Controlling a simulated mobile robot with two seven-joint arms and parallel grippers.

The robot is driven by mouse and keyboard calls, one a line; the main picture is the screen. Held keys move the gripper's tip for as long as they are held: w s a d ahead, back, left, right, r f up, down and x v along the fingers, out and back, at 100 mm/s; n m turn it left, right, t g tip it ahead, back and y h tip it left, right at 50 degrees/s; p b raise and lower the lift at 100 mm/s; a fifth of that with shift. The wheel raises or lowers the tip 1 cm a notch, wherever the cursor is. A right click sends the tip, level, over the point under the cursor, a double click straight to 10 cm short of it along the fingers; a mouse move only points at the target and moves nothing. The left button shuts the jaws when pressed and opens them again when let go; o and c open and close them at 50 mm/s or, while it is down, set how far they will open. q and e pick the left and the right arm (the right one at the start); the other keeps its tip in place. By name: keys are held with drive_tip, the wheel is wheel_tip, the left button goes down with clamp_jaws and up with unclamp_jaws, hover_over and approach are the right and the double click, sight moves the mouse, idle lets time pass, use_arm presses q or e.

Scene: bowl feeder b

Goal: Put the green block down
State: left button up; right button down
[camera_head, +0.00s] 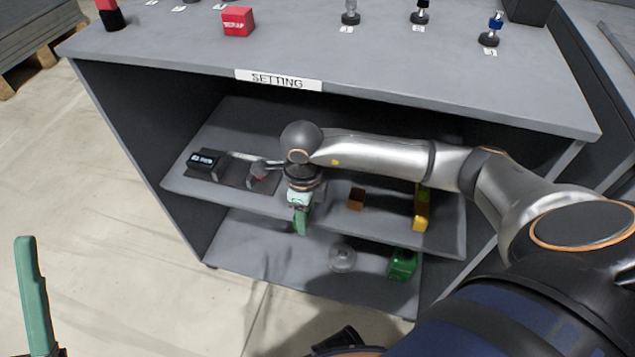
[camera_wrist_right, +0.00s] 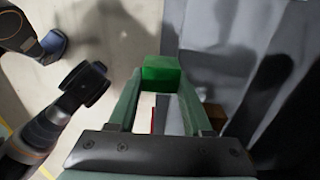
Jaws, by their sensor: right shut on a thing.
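The green block (camera_wrist_right: 160,74) is between the fingertips of my right gripper (camera_wrist_right: 160,90), which is shut on it. In the head view my right gripper (camera_head: 299,204) points down at the front edge of the cabinet's middle shelf (camera_head: 335,208). The green block (camera_head: 301,222) shows below it, and I cannot see a surface touching its underside. Of my left gripper, one pale green finger (camera_head: 34,300) shows at the lower left of the head view; its opening cannot be judged.
The middle shelf holds a dark device (camera_head: 205,160), a brown block (camera_head: 356,198) and a yellow piece (camera_head: 421,208). The lower shelf has a round clear item (camera_head: 342,257) and a green box (camera_head: 402,264). A red box (camera_head: 238,21) stands on the cabinet top, above the "SETTING" label (camera_head: 278,80).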

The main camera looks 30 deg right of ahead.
drive_tip(key=w+d+b, duration=0.1)
drive_tip(key=w+d, duration=0.2)
drive_tip(key=d, duration=0.1)
drive_tip(key=w+d+b, duration=0.1)
drive_tip(key=w+d, duration=0.2)
drive_tip(key=d, duration=0.1)
drive_tip(key=shift+w, duration=0.4)
use_arm(q)
drive_tip(key=shift+g, duration=0.3)
drive_tip(key=shift+d+f+b, duration=0.15)
drive_tip(key=shift+f+b, duration=0.3)
drive_tip(key=shift+f, duration=0.75)
drive_tip(key=shift+d+f+b, duration=0.15)
drive_tip(key=shift+f+b, duration=0.3)
drive_tip(key=shift+f, duration=0.75)
use_arm(e)
drive_tip(key=shift+f, duration=1.75)
drive_tip(key=shift+f, duration=0.1)
drive_tip(key=shift+c, duration=1.7)
unclamp_jaws()
use_arm(q)
drive_tip(key=r+p, duration=0.2)
drive_tip(key=r, duration=0.1)
drive_tip(key=shift+a+r+p, duration=0.15)
drive_tip(key=shift+a+p, duration=0.05)
drive_tip(key=shift+p, duration=0.15)
use_arm(e)
wheel_tip(320, 180, up, 8)
drive_tip(key=shift+f, duration=0.15)
